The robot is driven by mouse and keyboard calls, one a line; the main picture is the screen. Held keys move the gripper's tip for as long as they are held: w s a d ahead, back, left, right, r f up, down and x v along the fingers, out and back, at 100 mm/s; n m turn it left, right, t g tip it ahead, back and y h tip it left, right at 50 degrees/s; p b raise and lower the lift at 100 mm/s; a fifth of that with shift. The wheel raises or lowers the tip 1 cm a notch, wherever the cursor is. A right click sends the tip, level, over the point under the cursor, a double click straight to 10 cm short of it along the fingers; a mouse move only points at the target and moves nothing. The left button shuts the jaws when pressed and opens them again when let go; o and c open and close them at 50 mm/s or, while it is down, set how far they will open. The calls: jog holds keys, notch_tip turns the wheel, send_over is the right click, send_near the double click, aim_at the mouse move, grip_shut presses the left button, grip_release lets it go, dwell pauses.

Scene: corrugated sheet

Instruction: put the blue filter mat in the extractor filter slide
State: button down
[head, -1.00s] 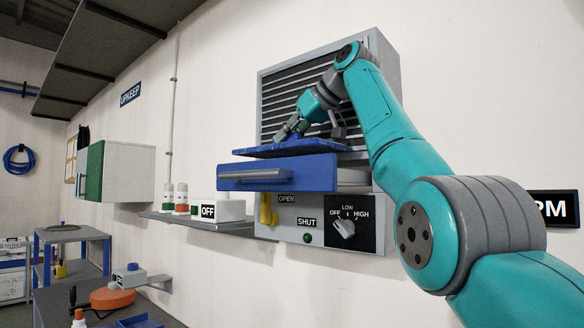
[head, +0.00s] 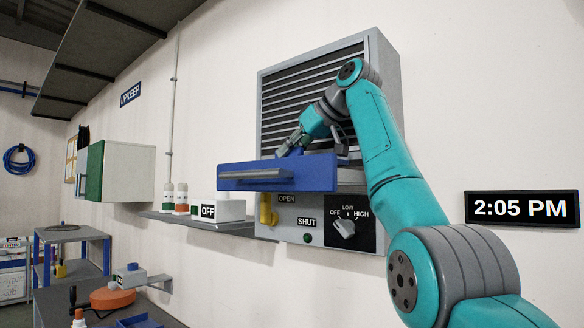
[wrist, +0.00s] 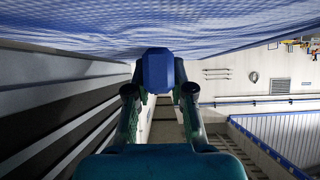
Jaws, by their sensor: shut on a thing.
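The blue filter mat (wrist: 60,45) spans the top of the wrist view as a rippled blue sheet. My gripper (wrist: 158,88) is shut on a blue block (wrist: 158,70) at the mat's edge, seemingly its grip. In the head view my gripper (head: 287,150) is low, just behind the blue front of the extractor filter slide (head: 270,174). The slide is pulled out of the grey extractor (head: 385,90). The mat cannot be made out in the head view; the slide's front hides the space behind it. I cannot tell whether the mat touches the slide's floor.
Louvres rise behind my gripper. Below the slide are a yellow handle (head: 266,209) by the OPEN label, the SHUT label and a speed knob (head: 344,228). A shelf (head: 215,224) with bottles and an OFF box (head: 231,210) is at left. A clock (head: 522,208) hangs at right.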

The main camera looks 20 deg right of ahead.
jog(key=shift+f, duration=1.35)
jog(key=shift+w+d+f, duration=0.2)
jog(key=shift+d+f, duration=0.05)
jog(key=shift+f, duration=0.3)
jog(key=shift+f, duration=0.15)
jog(key=c, duration=1)
grip_release()
